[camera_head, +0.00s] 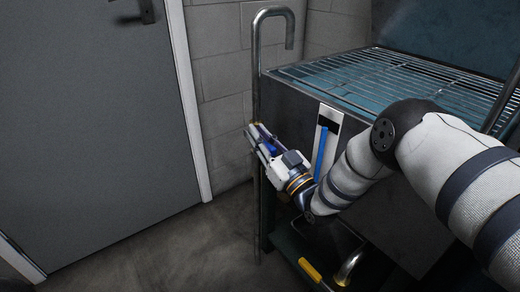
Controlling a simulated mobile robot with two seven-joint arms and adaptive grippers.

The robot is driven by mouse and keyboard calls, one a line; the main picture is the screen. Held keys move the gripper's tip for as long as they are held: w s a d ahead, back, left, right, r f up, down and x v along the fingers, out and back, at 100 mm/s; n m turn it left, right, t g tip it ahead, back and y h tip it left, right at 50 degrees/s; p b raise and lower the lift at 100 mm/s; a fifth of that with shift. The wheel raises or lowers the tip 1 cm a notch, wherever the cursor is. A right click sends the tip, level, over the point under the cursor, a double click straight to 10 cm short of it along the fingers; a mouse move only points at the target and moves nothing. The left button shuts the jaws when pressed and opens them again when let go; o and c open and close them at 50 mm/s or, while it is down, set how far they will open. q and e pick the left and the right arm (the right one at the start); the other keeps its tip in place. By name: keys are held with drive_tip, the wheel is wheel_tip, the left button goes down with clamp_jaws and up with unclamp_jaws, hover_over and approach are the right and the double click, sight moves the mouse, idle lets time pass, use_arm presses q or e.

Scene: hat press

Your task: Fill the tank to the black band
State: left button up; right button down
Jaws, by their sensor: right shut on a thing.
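The tank (292,100) is a grey metal box with a wire rack (390,80) on top; blue shows beneath the wires. On its front is a white gauge strip (335,116) with a blue column (320,152) and a black band (327,122) near the top. The blue column's top is close under the band; I cannot tell whether they touch. A hooked metal pipe (256,70) stands at the tank's left corner, with no visible stream at its mouth. My right gripper (253,130) is shut on a small brass-coloured part at the pipe, mostly hidden by the fingers. My left gripper is out of view.
A grey door (95,130) in a white frame is at the left, before a block wall (220,80). A yellow-ended part (310,270) and a curved brass pipe (349,267) are low under the tank. The floor (175,245) at the left is clear.

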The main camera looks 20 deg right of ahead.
drive_tip(key=shift+f+b, duration=0.35)
drive_tip(key=shift+f, duration=0.35)
drive_tip(key=shift+s+r+t, duration=0.1)
drive_tip(key=shift+r+t, duration=0.2)
drive_tip(key=shift+t, duration=0.1)
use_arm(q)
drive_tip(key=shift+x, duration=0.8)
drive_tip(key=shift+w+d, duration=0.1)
use_arm(e)
drive_tip(key=c, duration=1.5)
unclamp_jaws()
drive_tip(key=shift+r, duration=0.1)
drive_tip(key=v, duration=1.2)
